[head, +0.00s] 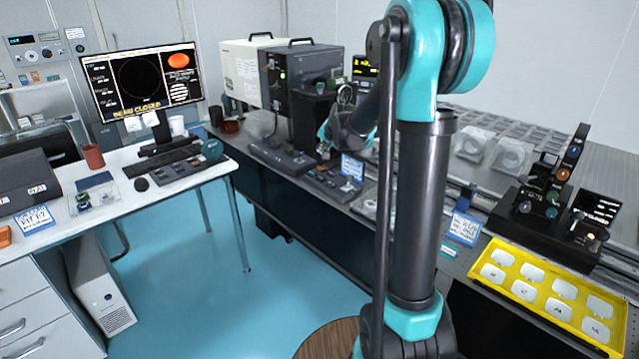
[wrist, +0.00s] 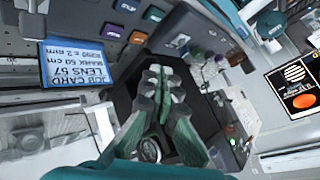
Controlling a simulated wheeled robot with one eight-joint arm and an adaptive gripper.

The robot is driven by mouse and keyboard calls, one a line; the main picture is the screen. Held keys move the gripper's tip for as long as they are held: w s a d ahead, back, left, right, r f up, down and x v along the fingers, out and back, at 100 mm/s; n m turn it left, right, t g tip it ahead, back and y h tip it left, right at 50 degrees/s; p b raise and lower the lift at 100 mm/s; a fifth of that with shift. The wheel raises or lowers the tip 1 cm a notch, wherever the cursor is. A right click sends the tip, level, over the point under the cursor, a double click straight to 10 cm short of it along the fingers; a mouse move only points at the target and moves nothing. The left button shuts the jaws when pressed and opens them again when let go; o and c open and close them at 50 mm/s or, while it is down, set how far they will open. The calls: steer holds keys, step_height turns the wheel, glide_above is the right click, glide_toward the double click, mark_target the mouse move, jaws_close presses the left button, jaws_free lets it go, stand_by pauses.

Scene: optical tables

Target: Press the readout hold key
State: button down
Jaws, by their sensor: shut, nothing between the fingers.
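The readout (head: 366,67), a small dark display with yellow figures, stands at the back of the long bench, partly behind my arm. I cannot read any key's label, so I cannot tell which is the hold key. My gripper (wrist: 165,82) is shut and empty, over a dark surface, apart from those keys in the picture. In the head view its fingertips are not clear.
A blue job card (wrist: 72,52) stands beside the key panel. Another dark control panel (head: 283,158) lies to its left. A dark instrument box (head: 310,70) stands behind. A yellow tray (head: 490,283) sits at the bench's right. The blue floor (head: 200,300) between the tables is clear.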

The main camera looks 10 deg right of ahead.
mark_target(322, 179)
stand_by(0.4)
steer(key=shift+f, duration=4.4)
steer(key=shift+f, duration=0.1)
steer(key=shift+f, duration=0.3)
steer(key=shift+f, duration=0.45)
steer(key=shift+r, duration=0.85)
steer(key=shift+r, duration=0.1)
steer(key=shift+r, duration=2.45)
